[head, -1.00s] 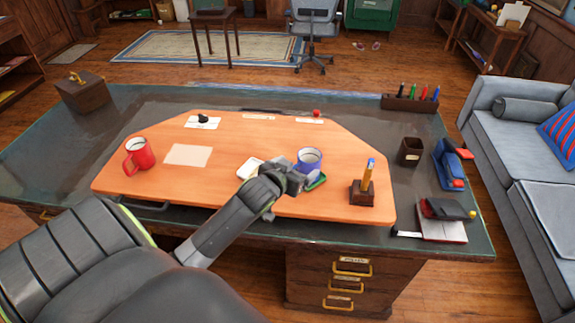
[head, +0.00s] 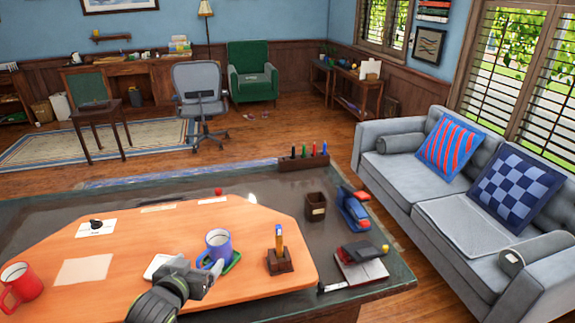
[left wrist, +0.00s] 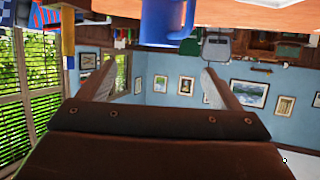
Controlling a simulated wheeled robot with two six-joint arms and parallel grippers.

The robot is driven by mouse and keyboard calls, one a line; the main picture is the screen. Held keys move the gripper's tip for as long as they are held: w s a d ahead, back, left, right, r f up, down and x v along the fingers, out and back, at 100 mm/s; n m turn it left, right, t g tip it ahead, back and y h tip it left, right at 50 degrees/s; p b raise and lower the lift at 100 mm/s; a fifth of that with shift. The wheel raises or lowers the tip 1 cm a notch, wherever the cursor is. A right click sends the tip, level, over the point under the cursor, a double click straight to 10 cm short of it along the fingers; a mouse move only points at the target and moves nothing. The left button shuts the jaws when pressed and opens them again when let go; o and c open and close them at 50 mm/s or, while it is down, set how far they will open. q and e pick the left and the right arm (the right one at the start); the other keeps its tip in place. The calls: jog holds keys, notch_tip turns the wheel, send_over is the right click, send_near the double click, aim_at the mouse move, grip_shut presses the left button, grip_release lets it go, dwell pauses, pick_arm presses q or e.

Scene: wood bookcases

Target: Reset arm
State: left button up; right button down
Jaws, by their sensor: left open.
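My left gripper (head: 208,280) is at the near edge of the orange desk board (head: 130,240), just in front of the blue mug (head: 218,243). The mug stands upright on a green coaster (head: 233,262). In the left wrist view the two fingers of the gripper (left wrist: 158,72) are apart with nothing between them. The blue mug also shows at the top of that view (left wrist: 163,22), beyond the fingers. My right gripper is out of view.
A white coaster (head: 163,267) lies beside the gripper, and a red mug (head: 18,287) stands at left. A wooden pencil holder (head: 280,262), dark cup (head: 316,206) and blue stapler (head: 352,210) are to the right. A grey sofa (head: 430,215) stands beyond.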

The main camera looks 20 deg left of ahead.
pick_arm(q)
jog(key=s+d+f+g, duration=0.2)
jog(key=s+f+g, duration=0.1)
jog(key=s, duration=0.5)
jog(key=s+d+f+m+g, duration=0.1)
jog(key=s+d+f+g, duration=0.15)
jog(key=s, duration=0.65)
jog(key=s+d+f+g, duration=0.1)
jog(key=s+f+g, duration=0.3)
jog(key=s, duration=0.4)
notch_tip(320, 180, down, 28)
jog(key=s+a+g+b, duration=0.1)
jog(key=s+a+g, duration=0.1)
jog(key=s+d+f+h+b, duration=0.1)
jog(key=s+f, duration=1.2)
jog(key=f, duration=0.1)
jog(key=shift+s+d+f+g, duration=0.3)
jog(key=shift+s+d+g, duration=0.05)
